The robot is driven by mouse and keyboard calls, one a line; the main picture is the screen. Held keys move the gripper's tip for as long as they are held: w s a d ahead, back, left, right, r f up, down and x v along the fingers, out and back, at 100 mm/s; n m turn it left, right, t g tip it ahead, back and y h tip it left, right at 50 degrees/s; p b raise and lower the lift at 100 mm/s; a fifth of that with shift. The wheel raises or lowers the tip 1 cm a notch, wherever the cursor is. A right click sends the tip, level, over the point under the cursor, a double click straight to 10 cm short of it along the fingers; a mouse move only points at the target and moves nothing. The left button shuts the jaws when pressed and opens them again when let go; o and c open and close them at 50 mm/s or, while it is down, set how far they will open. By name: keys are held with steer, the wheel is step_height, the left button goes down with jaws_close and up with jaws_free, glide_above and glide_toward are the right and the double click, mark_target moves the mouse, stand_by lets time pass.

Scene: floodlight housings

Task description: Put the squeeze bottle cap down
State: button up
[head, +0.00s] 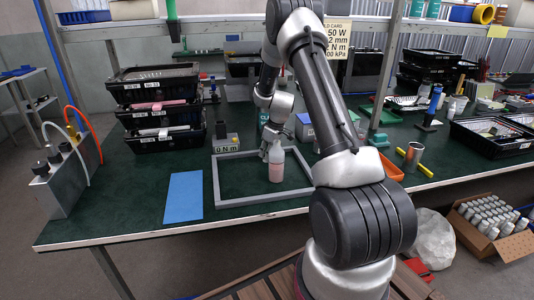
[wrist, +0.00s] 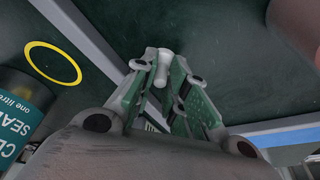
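My gripper (wrist: 160,80) points down over the green bench top, with its fingertips closed on a small pale cylindrical piece, which I take to be the squeeze bottle cap (wrist: 162,66). The head view shows my gripper (head: 266,152) low over the bench inside a grey rectangular frame (head: 216,180). There the cap cannot be made out. The squeeze bottle (head: 276,166), pale with pinkish contents, stands upright inside the frame, just in front of my gripper. A blurred pinkish-brown shape at the upper right of the wrist view may be this bottle.
A blue sheet (head: 183,197) lies left of the frame. Stacked black trays (head: 155,122) stand at the back left. A teal-labelled bottle (wrist: 22,110) is close at the left in the wrist view. An orange tray (head: 391,170) and metal cylinder (head: 413,157) are to the right.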

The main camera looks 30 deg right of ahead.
steer(key=shift+o, duration=1.2)
steer(key=s+a+r, duration=0.1)
steer(key=s+r, duration=0.2)
steer(key=r, duration=0.5)
steer(key=s+a+r+m, duration=0.1)
steer(key=s+r, duration=0.2)
steer(key=r, duration=0.4)
steer(key=s+a+r, duration=0.1)
steer(key=s+r, duration=0.2)
steer(key=r, duration=0.5)
steer(key=s+a+r+m, duration=0.1)
steer(key=s+a+r, duration=0.15)
steer(key=s, duration=0.35)
steer(key=s+a+r+m+t+h, duration=0.1)
steer(key=s+a+r, duration=0.1)
steer(key=s+r, duration=0.3)
steer(key=s+a+r+m, duration=0.1)
steer(key=s+a+r, duration=0.1)
steer(key=s, duration=0.5)
steer(key=s+m, duration=0.1)
steer(key=s, duration=1.2)
steer(key=shift+s+a+f+m+h, duration=0.2)
steer(key=shift+a+f+m+h, duration=0.1)
steer(key=shift+m, duration=0.1)
